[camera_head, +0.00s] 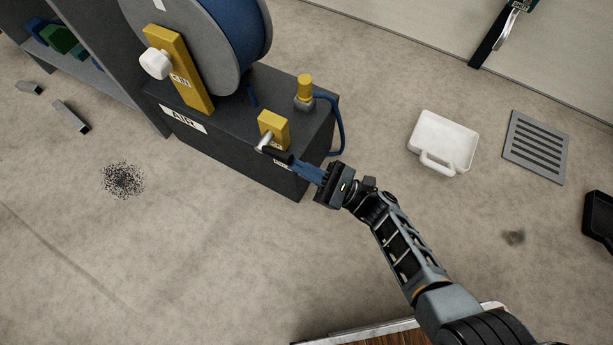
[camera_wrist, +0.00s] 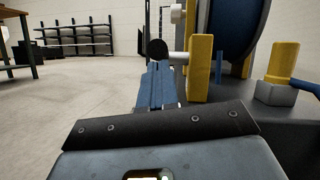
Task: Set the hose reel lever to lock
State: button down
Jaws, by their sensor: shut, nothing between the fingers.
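The hose reel (camera_head: 220,40) is a grey drum with blue hose, on a dark grey base cabinet (camera_head: 235,150). A small yellow block (camera_head: 273,128) on the cabinet carries the lever (camera_head: 266,142), a metal shaft with a black grip. In the wrist view the lever's black round end (camera_wrist: 157,49) shows just beyond my fingertips, with its metal shaft reaching right to the yellow block (camera_wrist: 199,68). My gripper (camera_head: 296,164) is shut with its blue fingers pointing at the grip. I cannot tell whether they touch it. The lever's markings are too small to read.
A yellow fitting (camera_head: 305,88) with a blue hose stands at the cabinet's right end. A white container (camera_head: 442,142) and a floor grate (camera_head: 537,147) lie to the right. Metal pieces (camera_head: 70,116) and dark specks (camera_head: 122,180) lie on the left floor. Front floor is clear.

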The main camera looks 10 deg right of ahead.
jog(key=shift+r, duration=0.1)
dwell(0.3)
jog(key=shift+r+g+h+p, duration=0.3)
jog(key=shift+h+p, duration=0.2)
jog(key=shift+p, duration=0.8)
